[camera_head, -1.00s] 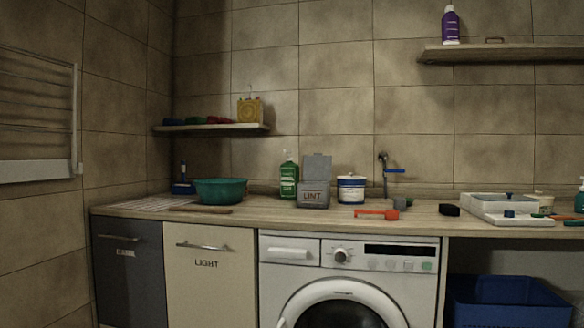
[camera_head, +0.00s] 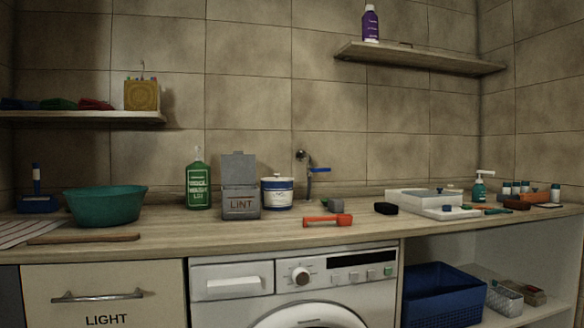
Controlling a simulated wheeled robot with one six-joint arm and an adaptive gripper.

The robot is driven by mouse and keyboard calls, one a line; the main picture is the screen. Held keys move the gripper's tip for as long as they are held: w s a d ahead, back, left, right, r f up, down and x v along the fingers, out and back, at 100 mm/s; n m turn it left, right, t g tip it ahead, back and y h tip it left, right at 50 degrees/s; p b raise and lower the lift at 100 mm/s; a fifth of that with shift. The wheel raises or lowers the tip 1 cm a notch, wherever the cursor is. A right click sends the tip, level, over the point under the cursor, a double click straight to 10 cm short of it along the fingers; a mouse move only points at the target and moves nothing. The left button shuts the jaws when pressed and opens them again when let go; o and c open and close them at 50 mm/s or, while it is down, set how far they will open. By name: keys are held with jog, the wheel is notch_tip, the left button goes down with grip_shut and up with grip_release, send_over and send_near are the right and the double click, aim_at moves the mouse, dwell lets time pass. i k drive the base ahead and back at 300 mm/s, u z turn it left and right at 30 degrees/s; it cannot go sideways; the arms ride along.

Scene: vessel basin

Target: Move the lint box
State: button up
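The inside of the box is hidden. My gripper is not in this view.
On the counter, a teal basin (camera_head: 104,207) and wooden paddle (camera_head: 85,238) lie left; a red tool (camera_head: 328,220), black block (camera_head: 386,208) and white tray (camera_head: 424,198) lie right. A blue crate (camera_head: 444,293) stands below. Shelves (camera_head: 420,58) hang above.

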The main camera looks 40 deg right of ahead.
aim_at(243, 203)
jog(key=z, duration=0.4)
jog(key=i, duration=0.4)
jog(key=z, duration=0.35)
